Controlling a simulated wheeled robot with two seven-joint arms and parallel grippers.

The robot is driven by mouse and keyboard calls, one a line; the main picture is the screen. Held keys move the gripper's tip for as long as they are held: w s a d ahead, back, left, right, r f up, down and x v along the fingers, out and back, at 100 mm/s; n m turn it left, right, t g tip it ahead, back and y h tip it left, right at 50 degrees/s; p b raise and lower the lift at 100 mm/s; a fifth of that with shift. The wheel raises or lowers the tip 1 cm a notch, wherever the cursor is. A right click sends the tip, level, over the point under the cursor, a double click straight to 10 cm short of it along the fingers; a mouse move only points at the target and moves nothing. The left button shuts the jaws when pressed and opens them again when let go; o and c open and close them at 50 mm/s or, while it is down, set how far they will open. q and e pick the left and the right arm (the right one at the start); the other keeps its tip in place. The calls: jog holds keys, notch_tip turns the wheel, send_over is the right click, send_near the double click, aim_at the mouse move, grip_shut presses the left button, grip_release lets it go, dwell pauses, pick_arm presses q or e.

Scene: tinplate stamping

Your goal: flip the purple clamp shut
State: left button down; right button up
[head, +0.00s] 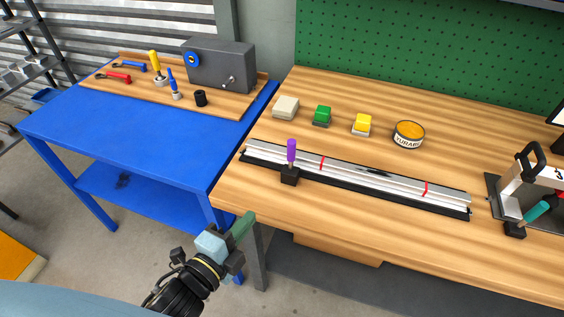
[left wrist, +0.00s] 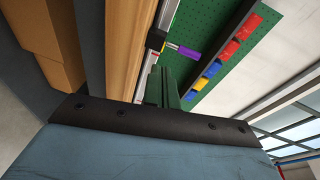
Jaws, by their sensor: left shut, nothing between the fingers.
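The purple clamp (head: 291,152) stands at the front edge of a long silver rail (head: 375,183) on the wooden bench. Its purple handle points straight up from a black base (head: 289,176). In the left wrist view the purple handle (left wrist: 187,51) shows beyond the fingers, beside the black base (left wrist: 155,40). My left gripper (head: 249,217) is shut and empty. In the head view it appears to the left of and below the clamp, near the bench's front-left corner, apart from the clamp. My right gripper is not in view.
A teal-handled clamp (head: 537,212) sits by a press at the right. Yellow (head: 362,125), green (head: 322,116) and cream (head: 285,107) blocks and a round tin (head: 408,134) stand behind the rail. A blue table (head: 130,150) with tools stands left.

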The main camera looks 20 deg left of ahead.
aim_at(289, 152)
pick_arm(q)
jog(key=shift+m+t+h, duration=0.3)
jog(key=shift+m+t, duration=0.4)
notch_tip(289, 152, up, 6)
jog(key=shift+s+d+f, duration=0.1)
jog(key=shift+s+d, duration=0.05)
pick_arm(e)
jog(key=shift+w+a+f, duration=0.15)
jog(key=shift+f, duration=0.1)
pick_arm(q)
jog(key=x, duration=1.4)
jog(key=shift+f, duration=0.1)
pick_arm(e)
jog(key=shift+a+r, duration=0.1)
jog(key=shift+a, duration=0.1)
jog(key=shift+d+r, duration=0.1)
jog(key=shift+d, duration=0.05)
